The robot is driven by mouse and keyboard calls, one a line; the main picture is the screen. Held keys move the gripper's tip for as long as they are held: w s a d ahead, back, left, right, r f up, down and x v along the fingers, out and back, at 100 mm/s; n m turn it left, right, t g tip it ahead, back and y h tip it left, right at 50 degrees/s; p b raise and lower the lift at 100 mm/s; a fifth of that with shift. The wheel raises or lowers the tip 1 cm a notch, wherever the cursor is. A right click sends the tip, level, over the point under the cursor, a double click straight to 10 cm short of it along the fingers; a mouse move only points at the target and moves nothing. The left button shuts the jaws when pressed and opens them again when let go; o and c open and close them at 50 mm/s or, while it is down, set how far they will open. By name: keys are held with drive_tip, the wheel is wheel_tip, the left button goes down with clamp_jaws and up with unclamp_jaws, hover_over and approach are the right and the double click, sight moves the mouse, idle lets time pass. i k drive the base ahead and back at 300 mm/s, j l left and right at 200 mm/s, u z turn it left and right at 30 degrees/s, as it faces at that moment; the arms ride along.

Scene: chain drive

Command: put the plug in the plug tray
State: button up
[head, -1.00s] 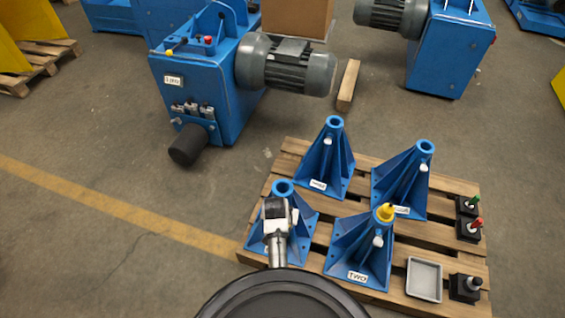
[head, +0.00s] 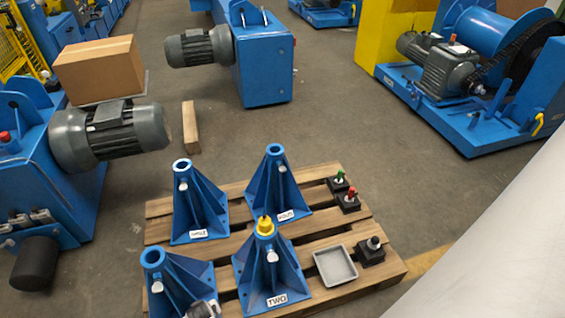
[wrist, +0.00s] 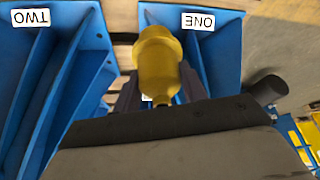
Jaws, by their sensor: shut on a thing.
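In the wrist view a yellow plug (wrist: 158,55) with a rounded body sits between the dark fingers of my gripper (wrist: 160,88), which is shut on it. Blue stands labelled TWO (wrist: 62,75) and ONE (wrist: 222,60) lie beyond it. The grey plug tray (head: 335,266) lies on the pallet, right of stand TWO (head: 270,275), and looks empty. Another yellow piece (head: 265,227) sits on top of stand TWO.
The front-left stand (head: 165,275) and two rear stands (head: 200,210) (head: 277,190) have open tops. Black blocks with green (head: 339,181), red (head: 348,199) and dark (head: 371,250) knobs stand near the tray. The wooden pallet (head: 320,225) holds them all.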

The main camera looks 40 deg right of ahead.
sight(334, 267)
drive_tip(key=k+l, duration=0.1)
drive_tip(key=l, duration=0.6)
drive_tip(key=k+l, duration=0.1)
drive_tip(key=l, duration=0.65)
drive_tip(key=k+l, duration=0.1)
drive_tip(key=l, duration=1.3)
drive_tip(key=k, duration=0.05)
